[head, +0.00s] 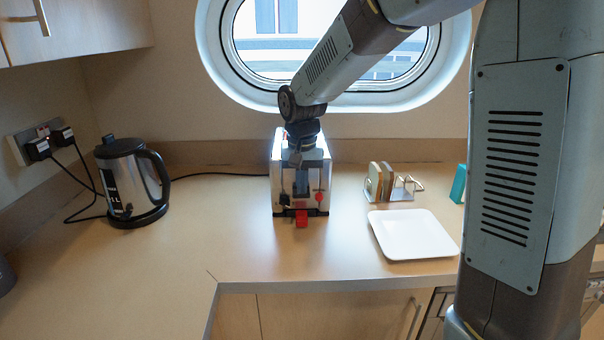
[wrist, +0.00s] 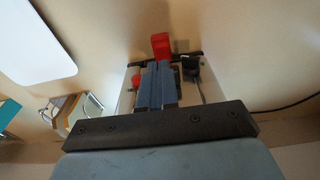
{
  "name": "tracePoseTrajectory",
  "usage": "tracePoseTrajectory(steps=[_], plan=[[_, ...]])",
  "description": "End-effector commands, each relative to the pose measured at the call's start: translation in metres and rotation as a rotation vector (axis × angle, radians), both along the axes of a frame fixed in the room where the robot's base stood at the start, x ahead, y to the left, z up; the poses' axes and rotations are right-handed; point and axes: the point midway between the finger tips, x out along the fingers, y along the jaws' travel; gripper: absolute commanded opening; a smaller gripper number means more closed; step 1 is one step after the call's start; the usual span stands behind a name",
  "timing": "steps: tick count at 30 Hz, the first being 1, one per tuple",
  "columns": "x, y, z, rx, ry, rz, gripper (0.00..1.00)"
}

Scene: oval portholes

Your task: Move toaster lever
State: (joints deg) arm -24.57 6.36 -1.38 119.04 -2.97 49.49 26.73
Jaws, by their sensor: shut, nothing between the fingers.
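The toaster (head: 278,165) is a silver box on the counter below the window. A red block, which looks like its lever, (head: 302,218) sticks out low on the front, on a dark crossbar. A small red knob (head: 319,197) and a black knob (head: 284,199) sit on the front to either side above it. My gripper (head: 301,194) points down in front of the toaster face, shut and empty. In the wrist view its blue-grey fingertips (wrist: 160,66) lie between the knobs and just short of the red block (wrist: 161,46). I cannot tell whether they touch it.
A white plate (head: 412,234) and a rack with bread slices (head: 385,182) stand to the right, with a teal object (head: 459,184) beyond. A steel kettle (head: 130,182) stands to the left, near wall plugs and cables. The counter in front of the toaster is clear.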

Motion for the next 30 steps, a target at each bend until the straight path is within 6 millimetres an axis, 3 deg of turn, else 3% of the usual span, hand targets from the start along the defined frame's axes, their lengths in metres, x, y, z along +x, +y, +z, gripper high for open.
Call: tracePoseTrajectory(steps=[18,24,30], plan=[[-0.01,0.0,0.109,0.001,-0.002,-0.001,0.0],[-0.012,0.0,0.124,0.0,0.0,0.0,0.0],[-0.012,0.0,0.127,0.0,0.0,0.0,0.0]])
